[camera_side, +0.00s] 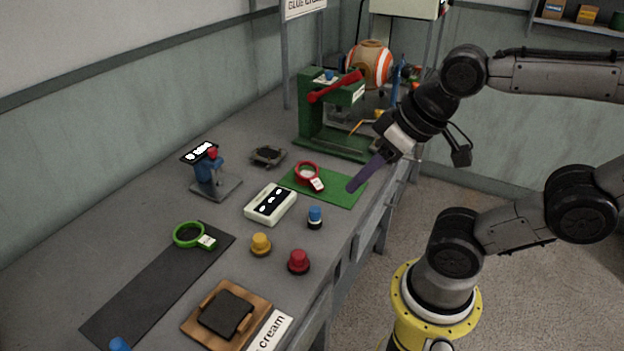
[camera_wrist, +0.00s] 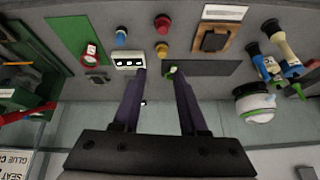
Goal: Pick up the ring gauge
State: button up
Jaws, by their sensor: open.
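Two ring gauges with white tags are in view. A red ring (camera_side: 307,173) lies on a green mat (camera_side: 346,198); it also shows in the wrist view (camera_wrist: 91,49). A green ring (camera_side: 188,235) lies on a dark mat (camera_side: 135,292); in the wrist view a green bit (camera_wrist: 172,70) shows by the right fingertip, partly hidden. My gripper (camera_side: 356,186) is above the table's right edge, right of the red ring in the side view. Its two purple fingers (camera_wrist: 158,76) are apart with nothing between them.
A green press (camera_side: 313,128) with a red lever stands behind the green mat. A white box (camera_side: 270,204), a blue button (camera_side: 315,217), a yellow button (camera_side: 261,245) and a red button (camera_side: 298,262) stand mid-table. A blue stand (camera_side: 207,170) and wooden tray (camera_side: 200,320) are left and front.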

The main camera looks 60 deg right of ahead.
jog(key=w+d+r+m, duration=0.1)
jog(key=w+r+m, duration=0.35)
jog(key=w, duration=0.35)
jog(key=m+g, duration=0.3)
jog(key=m, duration=0.7)
send_over(315, 183)
jog(key=d, duration=0.1)
notch_tip(315, 183, down, 13)
jog(key=s+d+f+m, duration=0.1)
jog(key=s+d+f, duration=0.1)
jog(key=d+f, duration=0.15)
jog(key=x, duration=1.3)
jog(key=shift+s+a+f, duration=0.25)
jog(key=shift+a, duration=0.05)
grip_shut()
